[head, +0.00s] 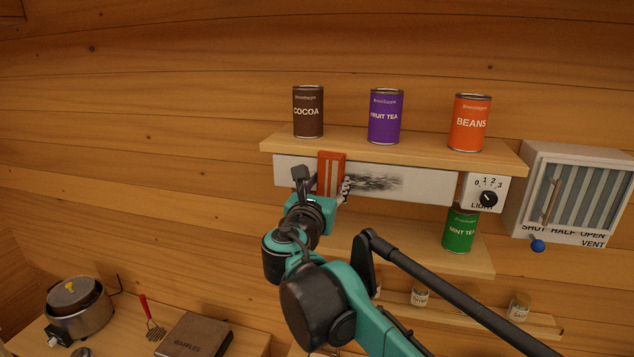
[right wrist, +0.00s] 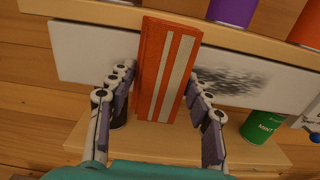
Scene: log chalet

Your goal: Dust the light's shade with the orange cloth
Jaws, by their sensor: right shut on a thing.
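The light's shade (head: 430,187) is a long white panel under the front of the upper shelf; it also shows in the right wrist view (right wrist: 85,50). A dark smudge of dust (head: 378,182) lies on it, just right of the cloth. The orange cloth (head: 331,170), a block-like pad with pale stripes, stands upright in front of the shade's left part; I cannot tell whether it touches. In the right wrist view, my right gripper (right wrist: 155,88) is shut on the cloth (right wrist: 167,70), a finger at each side. My left gripper is not in view.
Cocoa (head: 308,112), fruit tea (head: 385,117) and beans (head: 469,123) tins stand on the upper shelf (head: 400,147). The light dial (head: 486,193) is at the shade's right end, above a mint tea tin (head: 460,229). A vent (head: 575,195) is farther right. A pot (head: 79,308) stands lower left.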

